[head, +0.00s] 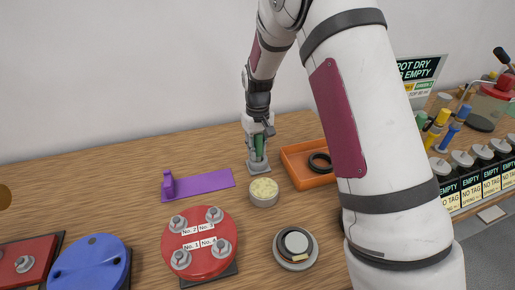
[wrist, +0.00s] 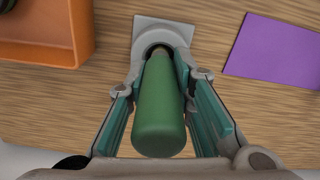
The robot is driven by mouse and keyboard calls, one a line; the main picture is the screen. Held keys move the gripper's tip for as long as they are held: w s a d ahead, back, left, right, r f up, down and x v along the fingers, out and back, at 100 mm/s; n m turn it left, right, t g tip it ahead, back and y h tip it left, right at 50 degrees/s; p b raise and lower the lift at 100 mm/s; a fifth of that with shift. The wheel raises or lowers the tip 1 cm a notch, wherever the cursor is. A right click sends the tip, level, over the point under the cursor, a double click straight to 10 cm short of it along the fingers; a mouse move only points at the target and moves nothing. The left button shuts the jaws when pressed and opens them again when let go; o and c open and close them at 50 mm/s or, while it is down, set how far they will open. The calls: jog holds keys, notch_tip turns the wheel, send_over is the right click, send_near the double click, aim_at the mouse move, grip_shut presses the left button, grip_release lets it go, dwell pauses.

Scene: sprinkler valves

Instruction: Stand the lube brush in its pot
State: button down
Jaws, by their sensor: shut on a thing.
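My gripper (head: 259,152) points down over the table and is shut on the green handle of the lube brush (head: 260,146). In the wrist view the green handle (wrist: 160,115) stands between the two fingers of my gripper (wrist: 160,72). A grey holder with a square base (head: 259,168) is directly below, and its base also shows in the wrist view (wrist: 165,25). I take it for the pot. The brush's lower end is hidden, so I cannot tell whether it is inside the holder or above it.
A round tub with a pale, lumpy filling (head: 264,192) stands just in front. An orange tray (head: 300,172) holding a black ring (head: 320,163) is right, close to my gripper. A purple plate (head: 205,184) lies left. A red valve cover (head: 199,243) is in front.

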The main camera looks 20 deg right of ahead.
jog(key=c, duration=1.4)
grip_release()
notch_tip(320, 180, up, 12)
jog(key=shift+s+r+b, duration=0.15)
jog(key=shift+r+b, duration=0.05)
jog(key=shift+b, duration=0.15)
jog(key=s+r+m+t, duration=0.1)
jog(key=s+r+t, duration=0.1)
jog(key=s+r, duration=1.2)
jog(key=s+f+t, duration=0.2)
jog(key=s, duration=1.7)
jog(key=shift+d+f+m, duration=0.25)
jog(key=shift+f+m, duration=0.15)
